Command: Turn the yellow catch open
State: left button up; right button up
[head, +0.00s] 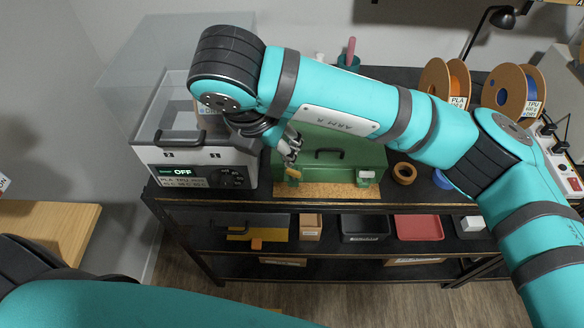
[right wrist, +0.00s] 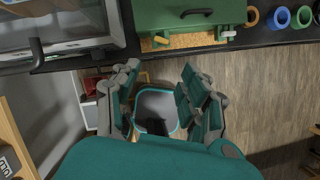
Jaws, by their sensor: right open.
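A green case (head: 335,150) with a dark handle stands on the upper shelf; its front edge shows in the right wrist view (right wrist: 190,14). The yellow catch (head: 293,173) is on its front left and also shows in the right wrist view (right wrist: 160,40). A pale catch (head: 366,175) is at the front right. My right gripper (head: 290,148) is close to the yellow catch and partly overlaps the case in the head view. In the right wrist view its fingers (right wrist: 160,78) are apart and empty, with the yellow catch beyond the tips. My left gripper is out of view.
A printer-like machine (head: 195,157) with a clear lid stands left of the case. Tape rings (head: 404,173) and filament spools (head: 434,78) are to the right. A lower shelf holds trays, including a red one (head: 418,227).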

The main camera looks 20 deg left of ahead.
send_near(293, 172)
jog(key=p+x, duration=0.3)
jog(key=x, duration=0.5)
jog(key=shift+f+p, duration=0.3)
jog(key=shift+p, duration=0.05)
